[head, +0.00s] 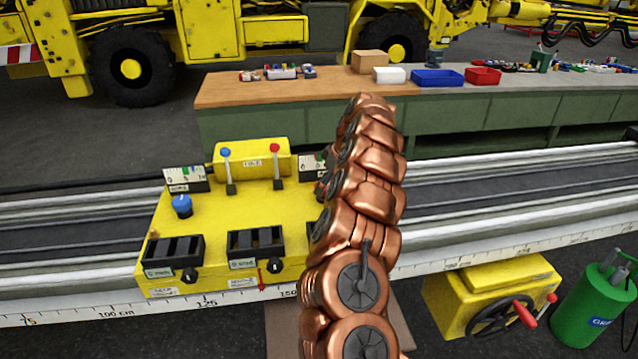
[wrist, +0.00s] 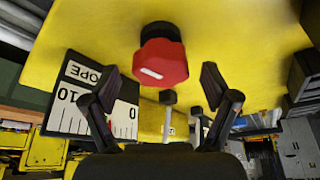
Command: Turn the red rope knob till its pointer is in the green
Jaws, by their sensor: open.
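The red rope knob (wrist: 165,62) stands on the yellow console in the wrist view, with a white mark on its face. My gripper (wrist: 161,84) is open, its two fingers apart on either side below the knob in the picture. I see no finger touching it. The white gauge labelled ROPE (wrist: 88,104) is at the left, with 10 and 0 readable. A finger covers part of it, and I cannot make out its pointer or green part clearly. In the head view my arm hides most of the knob; the gauge's edge (head: 308,164) shows beside it.
The yellow console (head: 215,212) also carries a blue knob (head: 182,206), a blue-tipped lever (head: 227,170), a red-tipped lever (head: 276,166) and black slotted boxes (head: 174,252). A bench (head: 300,90) stands behind. A yellow box with a handwheel (head: 490,312) is at lower right.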

